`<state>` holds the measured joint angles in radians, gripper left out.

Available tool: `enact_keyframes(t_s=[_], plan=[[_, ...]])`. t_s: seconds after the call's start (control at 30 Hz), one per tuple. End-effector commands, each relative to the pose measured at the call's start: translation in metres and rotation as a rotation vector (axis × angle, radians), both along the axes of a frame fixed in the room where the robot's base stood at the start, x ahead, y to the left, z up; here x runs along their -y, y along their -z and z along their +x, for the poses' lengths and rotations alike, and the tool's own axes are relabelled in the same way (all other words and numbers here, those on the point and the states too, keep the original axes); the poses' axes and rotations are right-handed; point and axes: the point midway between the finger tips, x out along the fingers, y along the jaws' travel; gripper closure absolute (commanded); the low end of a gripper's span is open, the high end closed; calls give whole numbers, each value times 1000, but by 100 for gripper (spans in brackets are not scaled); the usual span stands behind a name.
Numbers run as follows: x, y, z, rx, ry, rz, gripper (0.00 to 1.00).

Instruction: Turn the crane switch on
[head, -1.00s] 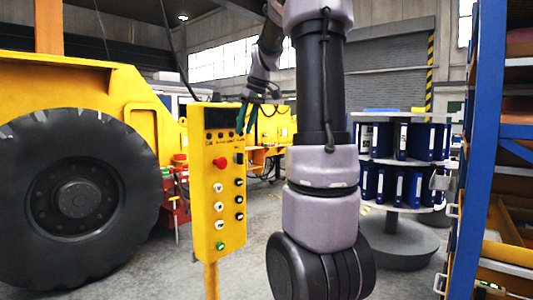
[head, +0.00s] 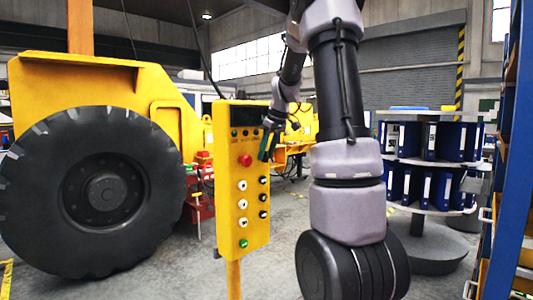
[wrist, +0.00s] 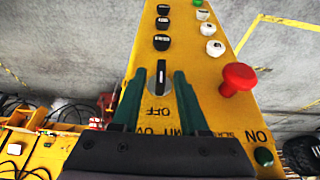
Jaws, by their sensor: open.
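The yellow control panel (head: 232,190) stands upright on a post in the head view, with a red mushroom button (head: 245,160) and rows of knobs and buttons. In the wrist view its face (wrist: 205,75) appears upside down. A black rotary switch (wrist: 160,83) with a white pointer line sits there, with an "OFF" label below it in the picture. My gripper (wrist: 158,78) is open and empty, its two green fingers on either side of this switch. I cannot tell whether they touch it. In the head view my gripper (head: 267,147) is at the panel's upper right.
Other black knobs (wrist: 162,43) and white buttons (wrist: 215,48) are close by, and the red button (wrist: 238,79) is right of my fingers. A large black wheel (head: 95,190) stands left of the panel. A binder carousel (head: 430,160) and blue shelving (head: 505,180) are on the right.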

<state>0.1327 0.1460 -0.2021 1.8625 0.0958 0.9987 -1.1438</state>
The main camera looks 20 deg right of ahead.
Motion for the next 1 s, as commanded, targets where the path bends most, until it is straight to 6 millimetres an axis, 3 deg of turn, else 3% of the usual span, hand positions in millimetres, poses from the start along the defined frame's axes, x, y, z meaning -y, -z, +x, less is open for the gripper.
enact_keyframes(t_s=[0.17, 0.2, 0.3, 0.67, 1.0], plan=[[0, 0, 0, 0, 0, 0, 56], [0, 0, 0, 0, 0, 0, 64], [0, 0, 0, 0, 0, 0, 100], [0, 0, 0, -8, 2, 22, 100], [6, 1, 2, -72, 5, 199, 100]])
